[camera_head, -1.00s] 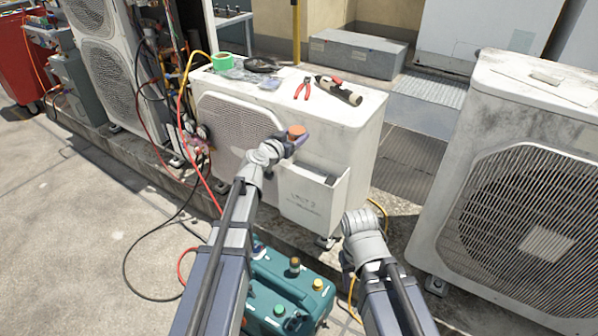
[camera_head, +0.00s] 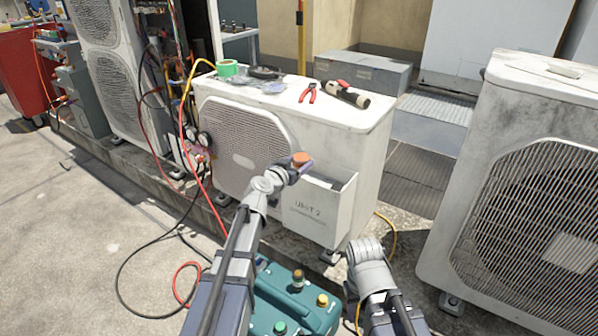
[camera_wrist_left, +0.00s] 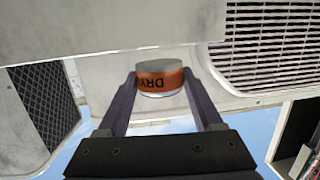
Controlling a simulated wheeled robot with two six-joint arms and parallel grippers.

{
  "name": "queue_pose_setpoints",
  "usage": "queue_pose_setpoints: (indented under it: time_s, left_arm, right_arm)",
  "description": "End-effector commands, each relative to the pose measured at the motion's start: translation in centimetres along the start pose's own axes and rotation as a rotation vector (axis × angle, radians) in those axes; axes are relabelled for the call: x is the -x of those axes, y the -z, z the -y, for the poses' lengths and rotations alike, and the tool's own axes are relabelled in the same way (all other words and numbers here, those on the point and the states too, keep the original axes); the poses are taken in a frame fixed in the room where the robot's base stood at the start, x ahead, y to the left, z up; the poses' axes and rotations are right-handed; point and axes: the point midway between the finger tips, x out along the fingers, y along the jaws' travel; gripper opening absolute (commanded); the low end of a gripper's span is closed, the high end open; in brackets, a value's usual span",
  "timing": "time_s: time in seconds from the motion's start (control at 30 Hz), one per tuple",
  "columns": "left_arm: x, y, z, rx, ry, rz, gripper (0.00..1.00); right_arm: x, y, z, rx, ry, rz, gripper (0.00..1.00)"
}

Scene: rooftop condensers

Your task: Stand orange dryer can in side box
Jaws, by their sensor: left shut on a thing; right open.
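My left gripper (camera_head: 296,168) is shut on the orange dryer can (camera_head: 300,158). In the left wrist view the can (camera_wrist_left: 160,78) sits between both fingers, its orange band lettered "DRY" upside down in the picture, with pale ends. The side box (camera_head: 316,212) is a white, open-topped box marked "UNIT 2" on the front of the middle condenser (camera_head: 370,135). The can appears close above the box's left rim; whether it is over the opening is unclear. My right gripper (camera_head: 352,290) is low, right of the box, mostly hidden behind its own wrist, open.
Green tape (camera_head: 228,68), red pliers (camera_head: 309,91) and a dark cylindrical tool (camera_head: 346,94) lie on the condenser top. Red and black hoses (camera_head: 196,165) hang at its left. A teal case (camera_head: 292,300) stands below. Another condenser (camera_head: 520,190) stands at right.

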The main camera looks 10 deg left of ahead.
Motion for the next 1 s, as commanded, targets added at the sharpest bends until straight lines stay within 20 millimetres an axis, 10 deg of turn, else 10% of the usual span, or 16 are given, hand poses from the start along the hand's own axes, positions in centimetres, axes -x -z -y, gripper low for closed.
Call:
queue_pose_setpoints:
  time_s: [0.83,0.87,1.0]
  left_arm:
    - [-0.4,-1.8,0.0,0.0,0.0,0.0,0.1]
    - [-0.4,-1.8,0.0,0.0,0.0,0.0,0.68]
    - [-0.3,-1.7,0.0,0.0,0.0,0.0,0.84]
  right_arm:
    - [-1.8,0.1,0.2,0.004,0.003,-0.001,0.5]
    - [-1.8,0.1,0.2,0.004,0.003,-0.001,0.5]
    - [-1.8,0.1,0.2,0.004,0.003,-0.001,0.5]
